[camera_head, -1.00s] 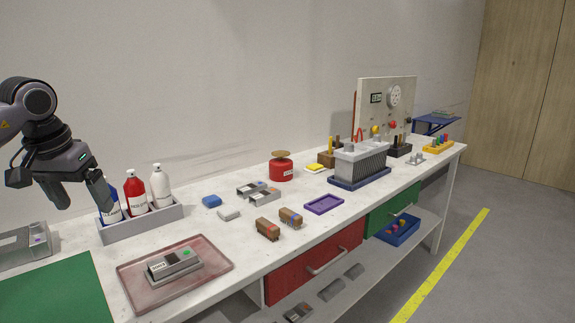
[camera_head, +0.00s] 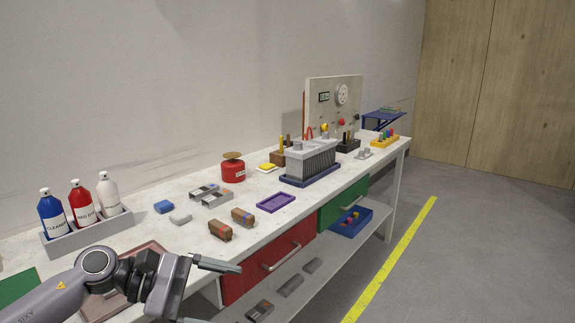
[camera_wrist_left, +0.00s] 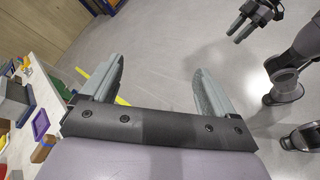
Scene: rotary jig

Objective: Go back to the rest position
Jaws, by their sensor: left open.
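My left gripper (camera_head: 222,294) is open and empty in front of the bench's front edge, low in the head view, with the arm coming in from the bottom left. In the left wrist view its two fingers (camera_wrist_left: 158,72) stand wide apart over grey floor, with nothing between them. My right gripper (camera_wrist_left: 234,36) shows at the top right of the left wrist view. Its two fingers are apart and hold nothing. The right arm does not show in the head view.
The bench (camera_head: 262,223) runs along the wall. A grey holder (camera_head: 90,234) with several bottles stands at its left. A pink tray (camera_head: 97,306) is partly hidden behind my left arm. A red drawer (camera_head: 245,280) is close to my left gripper. The floor (camera_head: 455,265) at right is clear.

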